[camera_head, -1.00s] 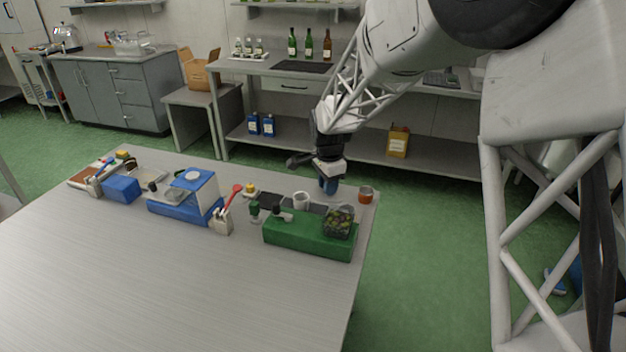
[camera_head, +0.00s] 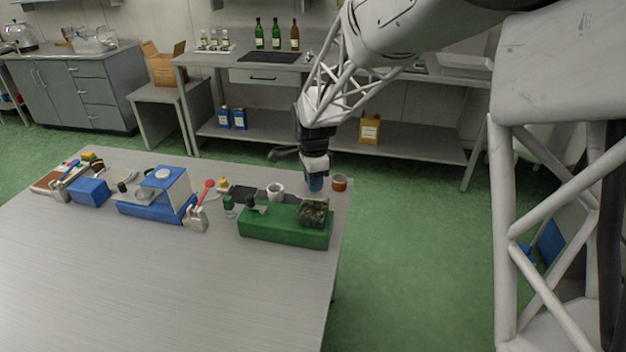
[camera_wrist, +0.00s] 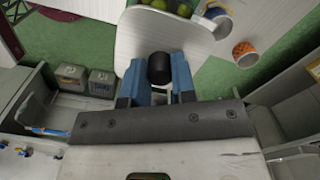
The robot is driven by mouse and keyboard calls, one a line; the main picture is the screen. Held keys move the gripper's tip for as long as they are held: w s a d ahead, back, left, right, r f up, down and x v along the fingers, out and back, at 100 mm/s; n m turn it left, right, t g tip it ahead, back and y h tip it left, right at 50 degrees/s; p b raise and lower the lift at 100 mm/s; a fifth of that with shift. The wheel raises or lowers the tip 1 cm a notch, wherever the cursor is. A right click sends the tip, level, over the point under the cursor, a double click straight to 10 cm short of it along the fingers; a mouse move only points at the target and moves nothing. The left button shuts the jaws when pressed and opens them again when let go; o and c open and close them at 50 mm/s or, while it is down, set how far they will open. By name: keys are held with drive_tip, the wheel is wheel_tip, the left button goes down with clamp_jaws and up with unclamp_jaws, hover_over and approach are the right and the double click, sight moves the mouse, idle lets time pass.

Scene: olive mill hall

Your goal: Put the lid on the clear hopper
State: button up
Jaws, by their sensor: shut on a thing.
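My gripper (camera_head: 315,182) is above the table's far right corner, behind the clear hopper (camera_head: 313,214). In the wrist view its blue fingers (camera_wrist: 160,85) are shut on the black knob (camera_wrist: 161,68) of a pale, flat lid with rounded corners (camera_wrist: 197,42). The lid is hard to make out in the head view. The hopper holds green and dark olives and stands on the right end of the green mill (camera_head: 275,230). Its contents show at the top edge of the wrist view (camera_wrist: 155,17), just past the lid. The lid is apart from the hopper.
An orange cup (camera_head: 339,183) stands right of my gripper, near the table edge. A white mug (camera_head: 275,190) stands to its left. A blue machine (camera_head: 155,207), a utensil holder (camera_head: 195,219) and a blue box (camera_head: 89,192) stand further left. The table's front is clear.

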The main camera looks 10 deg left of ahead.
sight(313, 194)
drive_tip(key=shift+f, duration=1.85)
drive_tip(key=shift+f, duration=0.8)
idle(0.8)
drive_tip(key=o, duration=1.2)
drive_tip(key=shift+o, duration=0.2)
drive_tip(key=shift+r, duration=0.15)
drive_tip(key=shift+r, duration=2.1)
